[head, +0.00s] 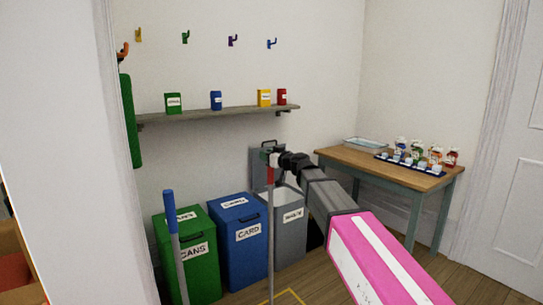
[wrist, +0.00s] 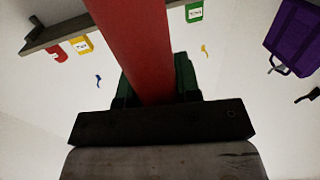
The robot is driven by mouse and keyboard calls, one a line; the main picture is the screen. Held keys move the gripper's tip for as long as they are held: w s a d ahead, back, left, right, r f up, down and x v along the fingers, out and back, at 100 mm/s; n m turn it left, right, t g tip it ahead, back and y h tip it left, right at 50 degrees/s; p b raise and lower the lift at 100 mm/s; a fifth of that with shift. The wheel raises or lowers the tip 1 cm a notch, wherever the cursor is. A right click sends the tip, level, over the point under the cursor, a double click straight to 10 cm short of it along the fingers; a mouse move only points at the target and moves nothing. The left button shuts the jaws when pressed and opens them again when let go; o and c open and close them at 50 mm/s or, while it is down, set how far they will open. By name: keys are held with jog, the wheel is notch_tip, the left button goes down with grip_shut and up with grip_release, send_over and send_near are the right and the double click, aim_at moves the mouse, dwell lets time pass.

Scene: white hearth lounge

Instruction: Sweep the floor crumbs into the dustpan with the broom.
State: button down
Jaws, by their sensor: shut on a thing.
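A long pole with a red grip (head: 270,171) and a grey shaft stands roughly upright in front of the bins. Its lower end is cut off by the bottom of the head view, so I cannot confirm that it is the broom. My gripper (head: 271,153) is shut on the red grip near its top. In the wrist view the red handle (wrist: 134,40) runs between the dark green fingers of my gripper (wrist: 157,85). A second pole with a blue grip (head: 170,212) stands at the left, apart from my gripper. No crumbs or dustpan show in these views.
Green (head: 191,268), blue (head: 240,255) and grey (head: 289,237) bins stand along the wall. A shelf (head: 220,115) with small boxes is above them. A wooden table (head: 390,169) with bottles stands right. Yellow lines (head: 290,294) mark the floor. A purple bag (wrist: 292,38) hangs on the wall.

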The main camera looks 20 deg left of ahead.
jog(key=shift+s+a, duration=2.7)
jog(key=shift+s, duration=0.45)
jog(key=shift+w+d+r, duration=0.15)
jog(key=shift+r, duration=0.65)
jog(key=shift+w+d+r, duration=0.1)
jog(key=shift+w+r, duration=0.05)
jog(key=shift+r, duration=0.65)
jog(key=shift+w+d+r, duration=0.15)
jog(key=shift+r, duration=0.65)
